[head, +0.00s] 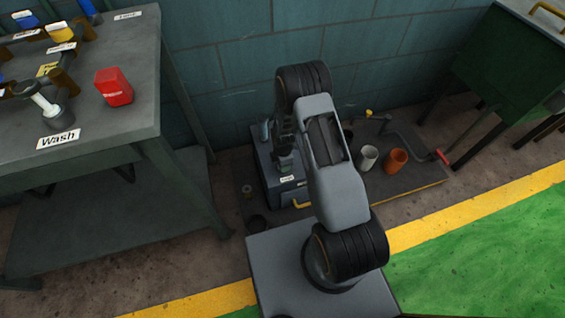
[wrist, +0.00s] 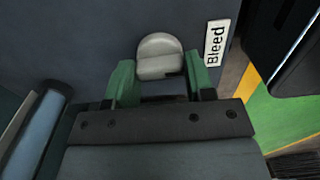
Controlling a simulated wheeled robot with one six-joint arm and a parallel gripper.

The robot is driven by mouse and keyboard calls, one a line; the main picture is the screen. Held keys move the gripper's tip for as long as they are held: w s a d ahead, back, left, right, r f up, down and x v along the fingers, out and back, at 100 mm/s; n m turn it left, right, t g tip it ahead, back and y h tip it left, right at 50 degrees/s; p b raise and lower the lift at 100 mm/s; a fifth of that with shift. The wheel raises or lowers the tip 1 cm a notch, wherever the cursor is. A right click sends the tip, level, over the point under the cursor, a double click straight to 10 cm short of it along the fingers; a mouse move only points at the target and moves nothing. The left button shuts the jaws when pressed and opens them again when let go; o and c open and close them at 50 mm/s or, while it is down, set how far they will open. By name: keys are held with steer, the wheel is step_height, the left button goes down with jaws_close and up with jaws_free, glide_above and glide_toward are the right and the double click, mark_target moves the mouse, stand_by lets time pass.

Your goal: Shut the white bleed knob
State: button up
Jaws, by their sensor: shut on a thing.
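The white bleed knob (wrist: 160,48) shows in the wrist view as a pale rounded grip on a dark blue-grey face. A white label reading "Bleed" (wrist: 216,44) is fixed to its right. My gripper (wrist: 159,66) has its two green fingers on the left and right of the knob and is shut on it. In the head view my gripper (head: 286,158) is at the blue-grey box (head: 282,191) by the wall; my arm hides the knob there.
A white cup (head: 368,157) and an orange cup (head: 396,160) stand on a low dark platform right of my arm, near a red-tipped crank (head: 441,157). A workbench (head: 130,60) with a red container (head: 113,87) stands at left. Green floor (head: 490,250) is clear at right.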

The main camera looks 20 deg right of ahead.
stand_by(0.3)
steer(key=o, duration=0.9)
step_height(320, 180, up, 14)
steer(key=p, duration=0.4)
steer(key=shift+f, duration=0.1)
